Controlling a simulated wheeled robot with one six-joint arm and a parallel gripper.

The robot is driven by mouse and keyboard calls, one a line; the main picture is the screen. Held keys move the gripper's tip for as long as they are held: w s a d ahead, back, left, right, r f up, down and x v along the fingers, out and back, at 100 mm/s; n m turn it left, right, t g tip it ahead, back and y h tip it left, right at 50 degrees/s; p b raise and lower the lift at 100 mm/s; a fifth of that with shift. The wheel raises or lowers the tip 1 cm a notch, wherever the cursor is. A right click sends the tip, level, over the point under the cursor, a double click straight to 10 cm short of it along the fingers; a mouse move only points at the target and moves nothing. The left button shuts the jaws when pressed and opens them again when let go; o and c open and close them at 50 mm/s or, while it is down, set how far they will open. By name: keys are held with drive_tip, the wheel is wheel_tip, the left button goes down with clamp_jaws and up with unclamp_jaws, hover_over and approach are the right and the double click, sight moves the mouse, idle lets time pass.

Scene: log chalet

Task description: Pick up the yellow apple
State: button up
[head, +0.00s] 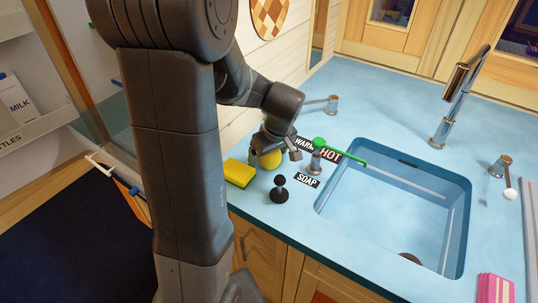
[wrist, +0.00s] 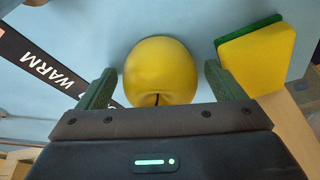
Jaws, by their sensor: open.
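The yellow apple (head: 270,159) sits on the blue counter (head: 378,92), partly hidden under my gripper in the head view. In the wrist view the apple (wrist: 160,72) lies between the two green-padded fingers, with its stem toward my palm. My gripper (wrist: 160,82) is open, with a small gap showing between each finger and the apple. In the head view my gripper (head: 275,153) is low over the counter, and its fingertips are partly hidden.
A yellow sponge (head: 239,172) with a green side lies close left of the apple. The sink (head: 395,210) opens to the right.

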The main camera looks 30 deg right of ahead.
drive_tip(key=c, duration=1.1)
drive_tip(key=shift+r, duration=0.1)
drive_tip(key=shift+c, duration=0.2)
